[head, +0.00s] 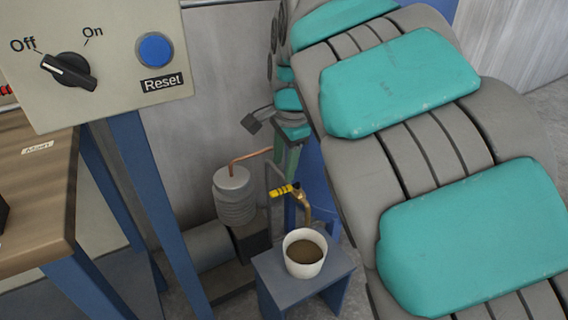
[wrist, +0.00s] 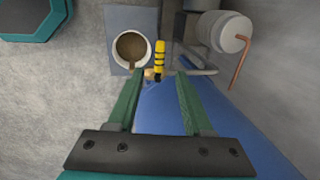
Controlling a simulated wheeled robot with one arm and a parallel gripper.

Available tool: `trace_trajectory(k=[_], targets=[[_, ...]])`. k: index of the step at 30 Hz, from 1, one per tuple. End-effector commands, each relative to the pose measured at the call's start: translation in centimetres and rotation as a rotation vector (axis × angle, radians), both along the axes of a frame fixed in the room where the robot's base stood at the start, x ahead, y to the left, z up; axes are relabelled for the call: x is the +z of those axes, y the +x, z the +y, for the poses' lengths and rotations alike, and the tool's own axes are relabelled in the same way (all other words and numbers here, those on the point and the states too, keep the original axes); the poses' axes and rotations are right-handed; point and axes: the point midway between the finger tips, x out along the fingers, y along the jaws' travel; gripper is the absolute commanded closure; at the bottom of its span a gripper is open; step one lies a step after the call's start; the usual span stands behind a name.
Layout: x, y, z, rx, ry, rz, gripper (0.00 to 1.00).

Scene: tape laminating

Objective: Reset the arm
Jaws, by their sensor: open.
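My arm, in teal and grey sections, fills the right of the head view. My gripper (wrist: 159,76) has two green fingers, spread apart with nothing between them in the wrist view. The yellow-and-black tap handle (wrist: 160,58) lies just beyond the fingertips; whether they touch it I cannot tell. In the head view the handle (head: 282,191) sits on a brass tap (head: 302,204). The white cup of brown liquid (head: 305,252) stands below the tap; it also shows in the wrist view (wrist: 117,49).
The cup stands on a blue-grey stool (head: 270,268). A grey ribbed canister (head: 233,195) with a copper pipe is left of the tap. A control panel (head: 110,105) with a dial at Off and a blue Reset button (head: 154,49) is upper left, above a wooden table (head: 45,200).

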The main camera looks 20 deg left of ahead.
Motion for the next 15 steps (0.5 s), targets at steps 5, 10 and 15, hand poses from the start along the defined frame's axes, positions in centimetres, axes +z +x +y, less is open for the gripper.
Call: trace_trajectory(k=[5,10,15], targets=[[0.0,0.0,-0.1,0.001,0.000,0.000,0.49],[0.0,-0.3,-4.3,0.013,-0.025,0.003,0.49],[-0.7,-2.9,-13.5,0.078,-0.079,0.023,0.49]])
